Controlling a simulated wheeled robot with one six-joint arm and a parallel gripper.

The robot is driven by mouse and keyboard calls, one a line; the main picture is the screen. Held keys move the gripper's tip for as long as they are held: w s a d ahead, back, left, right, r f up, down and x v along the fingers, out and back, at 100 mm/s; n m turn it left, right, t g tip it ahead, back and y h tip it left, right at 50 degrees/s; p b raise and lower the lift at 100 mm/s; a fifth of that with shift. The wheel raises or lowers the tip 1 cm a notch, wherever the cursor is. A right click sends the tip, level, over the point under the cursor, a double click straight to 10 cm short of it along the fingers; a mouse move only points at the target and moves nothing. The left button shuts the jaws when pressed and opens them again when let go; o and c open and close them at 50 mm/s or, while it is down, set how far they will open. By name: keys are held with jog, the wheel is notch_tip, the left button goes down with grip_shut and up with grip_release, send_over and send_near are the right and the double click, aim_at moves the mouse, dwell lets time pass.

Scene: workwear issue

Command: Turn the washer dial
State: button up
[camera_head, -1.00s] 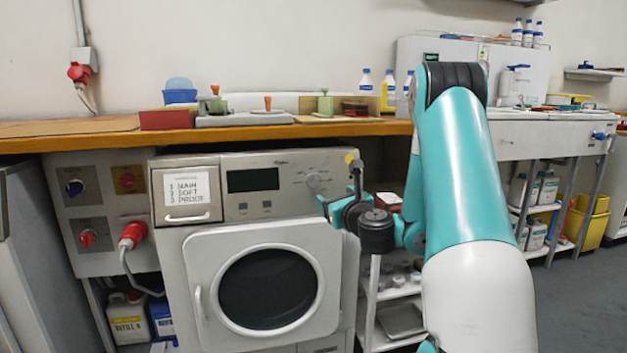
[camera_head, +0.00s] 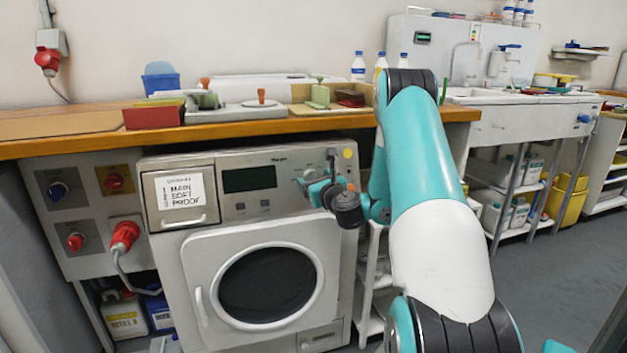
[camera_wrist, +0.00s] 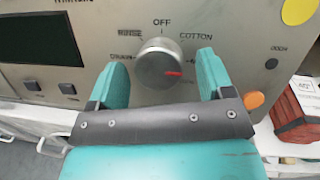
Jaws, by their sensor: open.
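The washer (camera_head: 262,285) has a silver round dial (camera_wrist: 158,66) on its panel. In the wrist view the dial's red mark points right and slightly down. OFF is printed above the dial, RINSE and DRAIN to its left, and COTTON to its upper right. My gripper (camera_wrist: 162,58) is open, with one teal finger at each side of the dial and gaps visible on both sides. In the head view my gripper (camera_head: 318,187) is at the panel and partly covers the dial (camera_head: 309,175). I cannot tell whether a finger touches the dial.
A dark display (camera_head: 249,179) and small buttons are left of the dial. A yellow disc (camera_head: 348,154) is at the panel's upper right. The wooden counter (camera_head: 240,128) runs above the washer. A red box (camera_wrist: 297,112) lies on a shelf to the right.

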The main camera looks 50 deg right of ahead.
jog(key=c, duration=0.9)
jog(key=shift+n, duration=0.4)
jog(key=n+y, duration=0.1)
jog(key=n, duration=0.1)
jog(key=n+y+p, duration=0.1)
jog(key=n, duration=0.2)
jog(key=shift+d+r, duration=0.1)
jog(key=shift+r, duration=0.1)
jog(key=n+y+p, duration=0.1)
jog(key=n, duration=0.1)
jog(key=n+p, duration=0.1)
jog(key=n, duration=0.2)
jog(key=shift+r+g+y, duration=0.15)
jog(key=shift+g+y, duration=0.25)
jog(key=n+g+p, duration=0.1)
jog(key=n+p, duration=0.1)
jog(key=n, duration=0.2)
jog(key=shift+r+n+y, duration=0.1)
jog(key=shift+n+y, duration=0.3)
jog(key=shift+n+g+p, duration=0.7)
jog(key=shift+n+p, duration=0.1)
jog(key=shift+n, duration=1)
